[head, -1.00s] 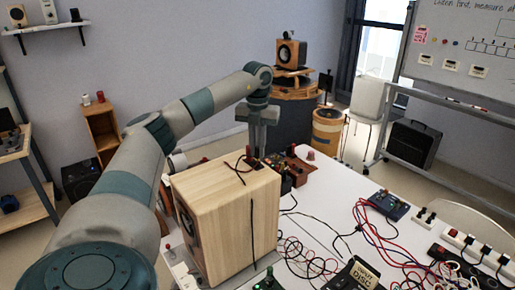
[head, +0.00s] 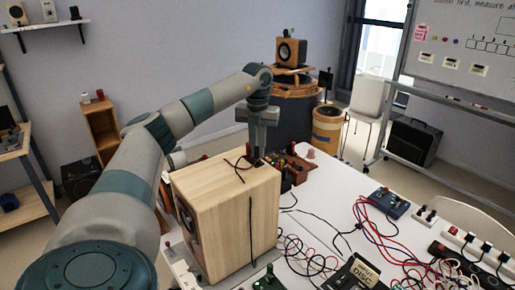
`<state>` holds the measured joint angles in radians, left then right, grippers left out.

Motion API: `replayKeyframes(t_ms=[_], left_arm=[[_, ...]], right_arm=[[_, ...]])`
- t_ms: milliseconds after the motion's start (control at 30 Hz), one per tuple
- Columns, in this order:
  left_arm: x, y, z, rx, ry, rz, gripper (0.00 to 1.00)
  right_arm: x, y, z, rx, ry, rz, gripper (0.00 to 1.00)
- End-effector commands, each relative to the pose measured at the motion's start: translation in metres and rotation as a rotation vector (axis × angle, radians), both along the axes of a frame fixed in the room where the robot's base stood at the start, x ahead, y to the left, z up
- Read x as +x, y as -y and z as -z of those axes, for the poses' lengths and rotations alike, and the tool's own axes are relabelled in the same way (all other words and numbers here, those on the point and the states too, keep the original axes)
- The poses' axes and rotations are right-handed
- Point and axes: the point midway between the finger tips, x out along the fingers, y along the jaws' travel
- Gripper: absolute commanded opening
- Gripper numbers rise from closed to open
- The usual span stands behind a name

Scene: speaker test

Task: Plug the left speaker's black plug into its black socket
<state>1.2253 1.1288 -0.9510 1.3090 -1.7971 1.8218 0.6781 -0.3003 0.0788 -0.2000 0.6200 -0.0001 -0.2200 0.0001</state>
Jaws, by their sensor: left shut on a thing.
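The light wooden speaker (head: 222,215) stands on the near left of the white table, its driver side facing left. My left gripper (head: 257,152) points down just behind the speaker's top back edge, beside the dark terminal blocks. It is shut on a small black piece, likely the black plug (head: 257,160), mostly hidden by the fingers and the speaker. A dark cable (head: 238,168) lies over the speaker's top and another hangs down its side. The black socket cannot be made out; a brown block with dark and red terminals (head: 297,165) stands behind the speaker. My right gripper is not in view.
Red, blue and black cables tangle on the white table (head: 340,195) at right. A blue box (head: 390,203), a power strip (head: 470,245) and a black labelled box (head: 357,275) stand there. A second speaker (head: 291,52) stands on a round stand behind.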

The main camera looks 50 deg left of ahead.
Motion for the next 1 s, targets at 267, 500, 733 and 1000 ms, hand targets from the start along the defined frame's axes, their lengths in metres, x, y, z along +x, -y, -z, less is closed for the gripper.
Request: replayKeyframes(t_ms=[267,500,733,1000], left_arm=[[0.000,0.000,0.005,0.000,-0.001,0.000,0.17],[0.000,0.000,0.004,0.000,-0.001,0.000,0.36],[0.000,0.000,0.002,0.000,-0.001,0.000,0.36],[0.000,0.000,-0.011,0.000,0.000,0.000,0.36]], right_arm=[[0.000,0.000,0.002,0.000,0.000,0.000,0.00],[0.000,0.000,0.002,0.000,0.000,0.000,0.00],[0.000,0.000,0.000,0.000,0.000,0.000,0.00],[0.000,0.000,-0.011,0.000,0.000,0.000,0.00]])
